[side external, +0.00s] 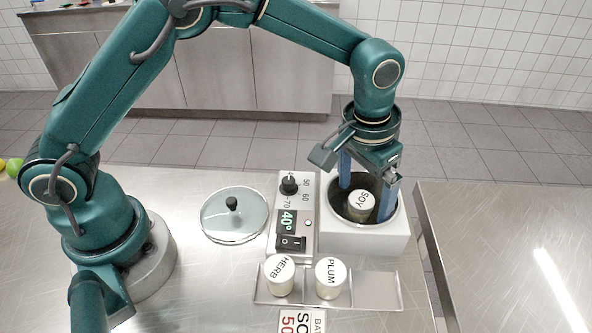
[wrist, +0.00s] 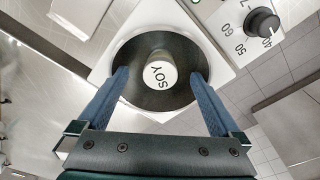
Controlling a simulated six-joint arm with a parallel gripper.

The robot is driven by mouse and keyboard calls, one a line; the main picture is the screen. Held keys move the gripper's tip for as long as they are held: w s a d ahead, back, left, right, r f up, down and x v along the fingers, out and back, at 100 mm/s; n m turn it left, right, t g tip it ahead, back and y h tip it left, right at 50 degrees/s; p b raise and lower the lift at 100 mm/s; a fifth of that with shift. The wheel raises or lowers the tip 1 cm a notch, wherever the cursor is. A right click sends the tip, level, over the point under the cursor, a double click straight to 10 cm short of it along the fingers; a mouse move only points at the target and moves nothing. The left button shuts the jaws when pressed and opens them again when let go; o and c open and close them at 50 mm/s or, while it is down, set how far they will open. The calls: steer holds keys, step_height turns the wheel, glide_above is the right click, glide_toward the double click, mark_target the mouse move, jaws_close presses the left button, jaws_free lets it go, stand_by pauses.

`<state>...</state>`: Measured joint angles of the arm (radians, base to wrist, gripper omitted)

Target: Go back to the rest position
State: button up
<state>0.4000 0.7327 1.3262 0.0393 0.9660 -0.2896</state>
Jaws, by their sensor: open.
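My gripper (side external: 369,200) is open, with its blue fingers reaching down into the round well of the white heater bath (side external: 395,238). The SOY jar (side external: 361,203) stands in the well between the fingers. In the wrist view the SOY jar (wrist: 160,76) sits between the two spread fingers (wrist: 160,85), with a gap on each side. The dark well (wrist: 185,50) surrounds it.
The control panel (side external: 292,215) reads 40° with a green light. A glass lid (side external: 234,216) lies to its left. HERB (side external: 279,274) and PLUM (side external: 330,278) jars stand on a tray (side external: 376,292) whose right part is empty. A card (side external: 301,321) lies in front. Another steel table (side external: 500,240) stands right, across a gap.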

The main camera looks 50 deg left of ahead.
step_height(320, 180, up, 10)
steer(key=shift+f, duration=0.25)
stand_by(0.7)
steer(key=s+a+r+n+t, duration=0.25)
steer(key=s+a+r, duration=0.35)
steer(key=a+r, duration=0.35)
steer(key=s+a+f+m+t, duration=0.1)
steer(key=s+a+f, duration=0.3)
steer(key=s+f, duration=0.3)
steer(key=s, duration=0.4)
steer(key=shift+s+f+t, duration=0.2)
steer(key=shift+f+t, duration=0.15)
